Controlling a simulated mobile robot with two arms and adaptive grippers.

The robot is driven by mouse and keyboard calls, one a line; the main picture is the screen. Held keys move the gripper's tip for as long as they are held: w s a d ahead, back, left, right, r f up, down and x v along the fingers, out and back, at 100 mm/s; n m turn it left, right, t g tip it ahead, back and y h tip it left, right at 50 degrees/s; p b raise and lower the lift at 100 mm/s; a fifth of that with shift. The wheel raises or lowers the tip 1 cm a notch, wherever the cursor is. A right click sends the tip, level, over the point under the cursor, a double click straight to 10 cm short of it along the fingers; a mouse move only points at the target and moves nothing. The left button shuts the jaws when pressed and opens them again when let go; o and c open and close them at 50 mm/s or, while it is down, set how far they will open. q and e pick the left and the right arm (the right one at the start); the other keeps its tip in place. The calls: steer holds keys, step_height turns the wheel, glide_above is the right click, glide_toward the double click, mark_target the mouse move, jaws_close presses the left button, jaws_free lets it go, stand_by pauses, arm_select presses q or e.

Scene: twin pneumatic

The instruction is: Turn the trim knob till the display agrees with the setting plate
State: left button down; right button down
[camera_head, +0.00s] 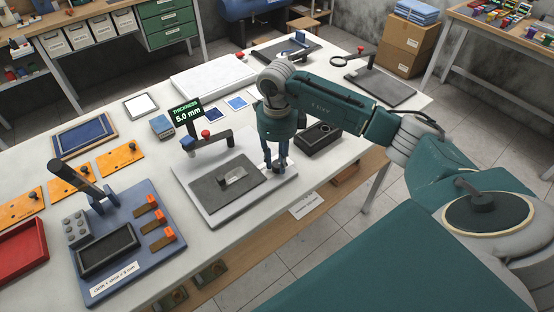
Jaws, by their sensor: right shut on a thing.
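The dark display (185,112) stands at the back of a gauge and reads "THICKNESS 5.0 mm" in green and white. The gauge has a pale base (206,208) with a grey plate (228,190) on it and a red-topped arm (208,142) above. My right gripper (276,163) points down at the right end of this base, its fingers closed together. The trim knob is hidden between the fingers. A white label (306,205) on the table's front edge is too small to read, so I cannot tell if it is the setting plate. My left gripper is out of view.
A blue fixture (148,248) with a lever and orange-tipped blocks stands at the front left. A dark box (318,140) is just right of my right gripper. Orange plates (70,182) and a red tray (22,252) lie further left.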

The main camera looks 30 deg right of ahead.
mark_target(275, 162)
steer(key=shift+w+m+b, duration=0.3)
steer(key=shift+m+b, duration=0.05)
steer(key=shift+m, duration=0.05)
steer(key=shift+a+r+m, duration=0.1)
steer(key=shift+r+m, duration=0.2)
steer(key=c, duration=1.5)
jaws_free()
steer(key=shift+w, duration=0.1)
steer(key=shift+o, duration=0.3)
steer(key=shift+a+f, duration=0.1)
steer(key=shift+f, duration=0.05)
steer(key=shift+r, duration=0.45)
step_height(275, 162, up, 11)
